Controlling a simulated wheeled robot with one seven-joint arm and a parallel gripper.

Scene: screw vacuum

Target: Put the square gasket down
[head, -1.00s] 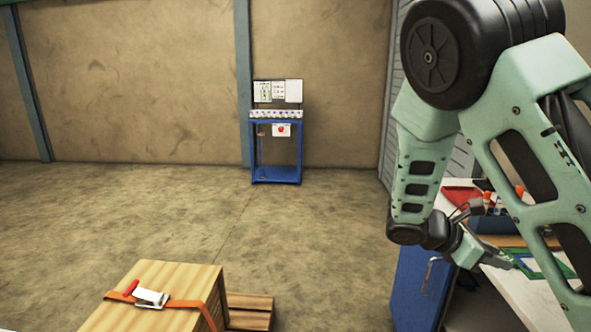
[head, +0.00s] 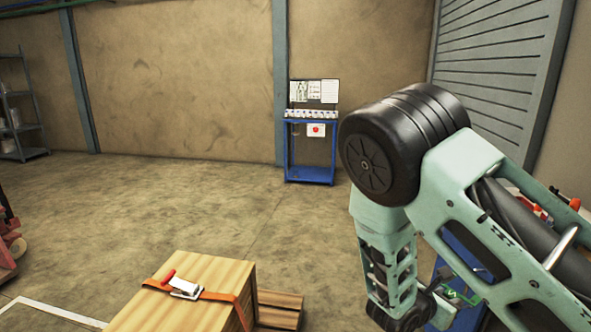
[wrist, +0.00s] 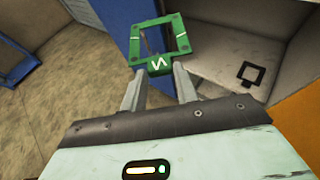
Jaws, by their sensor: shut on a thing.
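The green square gasket (wrist: 160,65) is a square frame with a white mark on its near edge. In the wrist view, my gripper (wrist: 158,82) is shut on that near edge, and the rest of the frame sticks out beyond the fingertips. A black square outline with a small tab (wrist: 250,76) shows on a pale grey surface (wrist: 215,65) to the right of the gasket. The gasket is apart from this outline in the picture; its height above the surface is unclear. In the head view my arm hides most of the gripper area.
A strapped wooden crate (head: 200,285) stands low in front. A blue stand with boards (head: 312,150) is by the far wall. Shelving (head: 20,125) and a red wheeled thing (head: 8,240) are at the left. The floor between is clear.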

